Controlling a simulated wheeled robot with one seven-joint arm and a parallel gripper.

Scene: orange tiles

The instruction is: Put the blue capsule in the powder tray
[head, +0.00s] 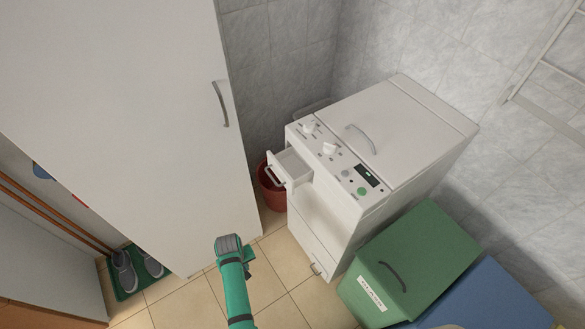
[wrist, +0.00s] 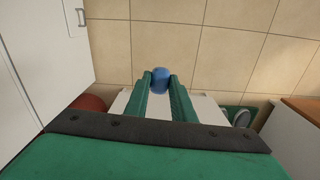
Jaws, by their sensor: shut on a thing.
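The blue capsule (wrist: 160,80) is between the fingertips of my gripper (wrist: 161,84) in the wrist view, and the jaws are shut on it. Tan floor tiles show beyond it. In the head view my green arm reaches up from the bottom edge, and the capsule cannot be made out there. The powder tray (head: 292,167) is a white drawer pulled out of the washing machine's (head: 335,204) front, at the upper left below the knobs. My gripper is apart from the tray, lower and to the left in the head view.
A tall white cabinet (head: 130,110) stands left of the washing machine. A red bucket (head: 268,188) is in the gap between them. A green lidded box (head: 420,258) and a blue one (head: 490,300) stand at right. Shoes (head: 124,272) lie on a green mat at left.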

